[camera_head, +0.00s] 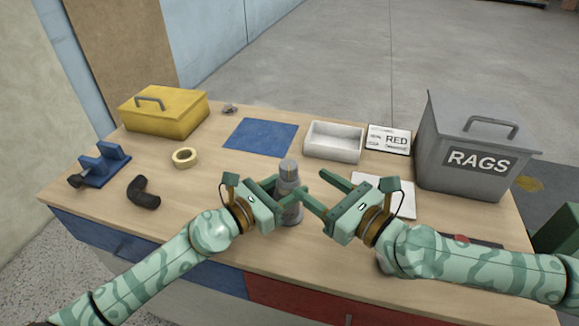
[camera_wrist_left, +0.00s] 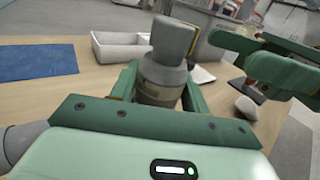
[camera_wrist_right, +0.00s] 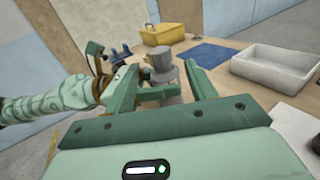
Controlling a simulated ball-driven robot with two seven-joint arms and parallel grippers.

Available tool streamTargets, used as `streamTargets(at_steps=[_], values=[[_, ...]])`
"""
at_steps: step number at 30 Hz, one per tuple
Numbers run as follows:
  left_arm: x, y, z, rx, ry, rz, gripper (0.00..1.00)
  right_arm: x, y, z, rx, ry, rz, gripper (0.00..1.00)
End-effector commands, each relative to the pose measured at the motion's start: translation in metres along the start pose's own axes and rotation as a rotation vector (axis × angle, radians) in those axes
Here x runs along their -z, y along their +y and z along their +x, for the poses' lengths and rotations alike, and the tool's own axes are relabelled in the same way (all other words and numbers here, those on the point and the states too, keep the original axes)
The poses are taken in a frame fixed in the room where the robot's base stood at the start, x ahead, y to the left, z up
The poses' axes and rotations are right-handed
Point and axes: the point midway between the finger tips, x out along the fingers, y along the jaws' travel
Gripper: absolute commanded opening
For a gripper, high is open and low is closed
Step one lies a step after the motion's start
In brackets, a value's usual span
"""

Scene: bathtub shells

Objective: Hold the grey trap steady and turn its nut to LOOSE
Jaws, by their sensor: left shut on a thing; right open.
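The grey trap (camera_head: 289,178) stands upright near the front middle of the table, a cylinder with a narrower top. Its top also shows in the left wrist view (camera_wrist_left: 172,40) and in the right wrist view (camera_wrist_right: 162,64). My left gripper (camera_head: 288,198) is shut on the trap's body from the left; in the left wrist view (camera_wrist_left: 158,88) its fingers lie on both sides of it. My right gripper (camera_head: 313,186) is open to the right of the trap, its fingers pointing at it. The nut and any LOOSE mark cannot be made out clearly.
A blue mat (camera_head: 261,135), yellow box (camera_head: 150,122), tape roll (camera_head: 185,158), black elbow (camera_head: 143,192) and blue clamp (camera_head: 103,165) are left and back.

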Motion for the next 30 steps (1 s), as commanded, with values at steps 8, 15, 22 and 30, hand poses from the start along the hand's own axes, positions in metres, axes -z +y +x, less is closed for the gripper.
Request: streamTargets(at_steps=[8, 15, 22, 30], values=[[0.000, 0.000, 0.000, 0.000, 0.000, 0.000, 0.19, -0.001, 0.001, 0.058, -0.002, -0.002, -0.005, 0.56], [0.000, 0.000, 0.000, -0.001, 0.000, 0.001, 0.19, -0.001, 0.000, 0.078, 0.000, -0.001, -0.004, 0.56], [0.000, 0.000, 0.000, -0.001, 0.000, 0.001, 0.19, 0.000, 0.000, 0.079, -0.001, -0.001, -0.004, 0.56], [0.000, 0.000, 0.000, -0.001, 0.000, 0.001, 0.19, 0.000, 0.000, 0.079, -0.001, -0.001, -0.005, 0.11]])
